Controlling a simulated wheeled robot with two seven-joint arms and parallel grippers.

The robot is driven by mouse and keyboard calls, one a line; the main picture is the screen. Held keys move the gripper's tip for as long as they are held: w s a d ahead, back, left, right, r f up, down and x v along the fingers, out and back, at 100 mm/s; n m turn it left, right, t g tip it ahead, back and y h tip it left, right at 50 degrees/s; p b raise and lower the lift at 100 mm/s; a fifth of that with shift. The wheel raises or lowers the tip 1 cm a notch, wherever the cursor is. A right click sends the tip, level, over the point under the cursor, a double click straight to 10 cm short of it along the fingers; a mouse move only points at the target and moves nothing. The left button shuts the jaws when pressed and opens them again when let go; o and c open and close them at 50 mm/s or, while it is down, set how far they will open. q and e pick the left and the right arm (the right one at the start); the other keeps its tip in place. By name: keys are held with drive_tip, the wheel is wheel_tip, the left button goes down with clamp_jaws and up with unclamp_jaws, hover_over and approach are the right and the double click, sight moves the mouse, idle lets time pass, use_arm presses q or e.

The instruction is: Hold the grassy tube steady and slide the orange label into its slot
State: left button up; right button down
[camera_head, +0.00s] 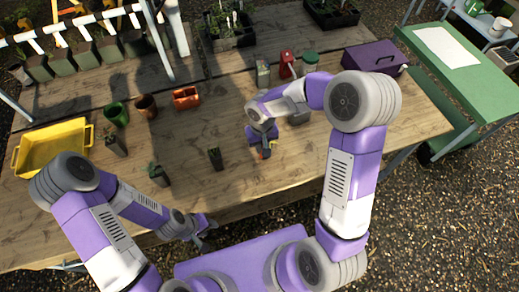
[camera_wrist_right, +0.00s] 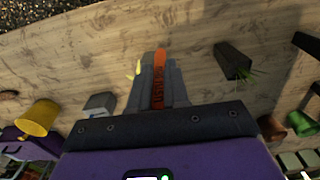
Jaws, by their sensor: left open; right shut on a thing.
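My right gripper (camera_wrist_right: 160,82) is shut on the orange label (camera_wrist_right: 158,80), which lies upright between its grey fingers. In the head view that gripper (camera_head: 264,149) is low over the table's front middle, and a bit of orange shows at its tip. A dark square tube with thin green grass (camera_wrist_right: 232,60) shows beside the fingers in the wrist view. My left gripper (camera_head: 209,226) is open and empty at the front edge.
A purple toolbox (camera_head: 375,56) is at the back right. The table (camera_head: 190,190) is bare around the middle tube.

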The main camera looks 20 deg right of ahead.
drive_tip(key=w+a, duration=1.1)
drive_tip(key=a, duration=0.5)
drive_tip(key=shift+w, duration=0.15)
